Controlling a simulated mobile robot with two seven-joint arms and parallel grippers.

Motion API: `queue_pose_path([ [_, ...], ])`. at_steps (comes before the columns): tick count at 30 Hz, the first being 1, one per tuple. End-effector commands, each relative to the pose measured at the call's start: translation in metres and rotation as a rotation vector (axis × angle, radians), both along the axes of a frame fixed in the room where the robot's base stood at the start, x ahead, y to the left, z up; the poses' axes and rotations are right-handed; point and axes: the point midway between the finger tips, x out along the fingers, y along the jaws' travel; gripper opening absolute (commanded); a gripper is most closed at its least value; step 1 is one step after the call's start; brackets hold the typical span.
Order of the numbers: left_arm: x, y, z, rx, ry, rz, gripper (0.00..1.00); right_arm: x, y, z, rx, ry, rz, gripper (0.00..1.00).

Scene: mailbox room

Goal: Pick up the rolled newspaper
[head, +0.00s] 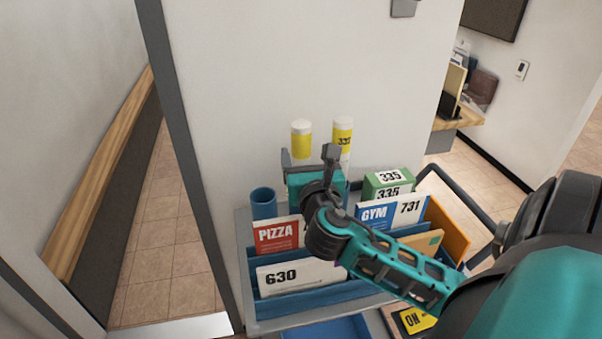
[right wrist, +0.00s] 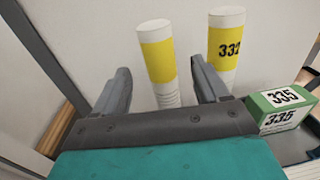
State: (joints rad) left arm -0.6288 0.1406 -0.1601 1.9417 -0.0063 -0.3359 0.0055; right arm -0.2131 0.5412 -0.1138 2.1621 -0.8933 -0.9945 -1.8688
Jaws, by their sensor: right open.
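Two white rolls with yellow bands stand upright at the back of the cart, near the wall. The left roll (head: 301,143) shows no number on its visible side; it also shows in the right wrist view (right wrist: 157,52). The right roll (head: 343,134) bears 332 and also shows in the right wrist view (right wrist: 226,45). My right gripper (head: 307,157) is open and empty in front of the left roll. In the right wrist view its fingers (right wrist: 160,72) appear on either side of that roll, one near the gap between rolls. The rolls' lower ends are hidden.
A blue sorting cart (head: 249,284) holds mail marked PIZZA (head: 276,234), 630 (head: 290,277) and GYM 731 (head: 388,213). A green box marked 335 (head: 388,184) stands right of the rolls. A blue cup (head: 263,203) stands left. The wall (head: 250,80) is close behind.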

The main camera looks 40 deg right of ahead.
Motion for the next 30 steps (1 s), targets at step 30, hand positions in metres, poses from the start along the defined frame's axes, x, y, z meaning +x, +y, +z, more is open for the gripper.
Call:
queue_pose_path([
  [30, 0.004, -0.001, 0.006, 0.000, -0.008, -0.004, 0.69, 0.067, -0.044, 0.006, 0.002, 0.000, 0.000, 0.66],
])
